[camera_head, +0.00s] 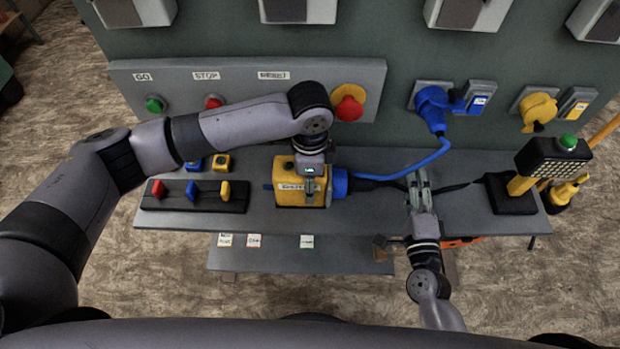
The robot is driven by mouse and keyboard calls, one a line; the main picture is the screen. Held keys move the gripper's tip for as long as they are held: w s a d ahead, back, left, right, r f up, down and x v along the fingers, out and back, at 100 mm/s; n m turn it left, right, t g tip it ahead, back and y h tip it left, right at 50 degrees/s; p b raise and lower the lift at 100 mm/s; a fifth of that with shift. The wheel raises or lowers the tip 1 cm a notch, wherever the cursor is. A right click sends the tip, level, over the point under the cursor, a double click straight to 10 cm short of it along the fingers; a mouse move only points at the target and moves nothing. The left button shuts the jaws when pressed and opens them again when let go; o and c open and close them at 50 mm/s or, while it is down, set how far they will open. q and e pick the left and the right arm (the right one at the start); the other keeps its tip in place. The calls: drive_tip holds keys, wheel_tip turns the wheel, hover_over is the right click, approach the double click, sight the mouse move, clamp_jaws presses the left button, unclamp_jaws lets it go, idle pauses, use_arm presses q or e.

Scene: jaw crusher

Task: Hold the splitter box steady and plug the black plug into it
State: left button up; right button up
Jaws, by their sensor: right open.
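The yellow splitter box (288,192) sits on the grey bench with a blue round connector (340,183) on its right side. My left gripper (310,172) comes down from above onto the box's top right part; its fingers are too hidden to tell whether they grip. My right gripper (419,180) is open, to the right of the box over the bench. A black cable (458,187) shows to its right, and a dark cable (378,179) runs between the blue connector and its fingers. I cannot make out the black plug clearly.
A blue cable (405,168) runs up to a blue plug (432,104) in a wall socket. Red, blue and yellow pieces stand on a black strip (173,196) at left. A black stand with a lamp panel (550,163) is at the right. The panel's red knob (349,106) is behind the box.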

use_arm(q)
drive_tip(key=o, duration=1.8)
wheel_tip(320, 180, up, 12)
